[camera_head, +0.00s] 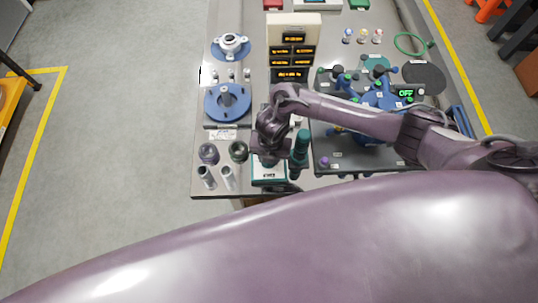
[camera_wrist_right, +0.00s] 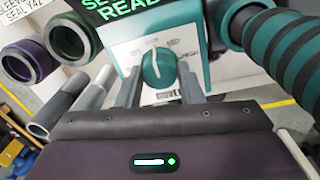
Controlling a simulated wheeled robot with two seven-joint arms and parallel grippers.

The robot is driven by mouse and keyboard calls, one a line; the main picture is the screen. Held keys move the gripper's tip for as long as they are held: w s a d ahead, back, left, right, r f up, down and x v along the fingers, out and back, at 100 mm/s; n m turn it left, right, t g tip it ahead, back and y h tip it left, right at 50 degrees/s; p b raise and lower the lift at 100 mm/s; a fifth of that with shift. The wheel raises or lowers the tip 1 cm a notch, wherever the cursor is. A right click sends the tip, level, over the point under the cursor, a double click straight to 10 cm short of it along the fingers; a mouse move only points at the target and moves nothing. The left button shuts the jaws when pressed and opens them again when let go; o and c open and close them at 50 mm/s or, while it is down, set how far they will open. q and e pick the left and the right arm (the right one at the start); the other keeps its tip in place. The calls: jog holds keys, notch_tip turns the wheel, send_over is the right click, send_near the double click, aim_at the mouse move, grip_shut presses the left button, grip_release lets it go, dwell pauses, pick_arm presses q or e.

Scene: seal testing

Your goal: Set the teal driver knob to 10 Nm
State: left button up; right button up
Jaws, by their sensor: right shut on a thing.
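The teal driver knob (camera_wrist_right: 158,68) sits on the white face of a teal-edged setting box (camera_wrist_right: 133,32) in the right wrist view. My right gripper (camera_wrist_right: 160,78) has one finger on each side of the knob and is shut on it. The small dial labels around the knob are too blurred to read, so I cannot tell its setting. In the head view my right gripper (camera_head: 268,158) is over the box (camera_head: 268,180) and hides the knob. The teal driver (camera_head: 300,148) stands just right of it; its ribbed handle (camera_wrist_right: 285,50) fills the wrist view's upper right. My left gripper is out of view.
Dark and green sleeve rings (camera_head: 238,150) and grey cylinders (camera_head: 228,175) stand left of the gripper. A blue flanged part (camera_head: 228,102) lies behind them. A display stack (camera_head: 290,50) stands at the back. A dark fixture board (camera_head: 345,160) with blue parts lies under my right arm.

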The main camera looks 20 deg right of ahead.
jog(key=o, duration=1)
jog(key=shift+c, duration=0.2)
jog(key=shift+r, duration=0.1)
notch_tip(320, 180, up, 8)
jog(key=shift+s+d+f+p, duration=0.1)
jog(key=shift+d+f+p, duration=0.1)
jog(key=shift+p, duration=0.2)
jog(key=shift+a, duration=0.1)
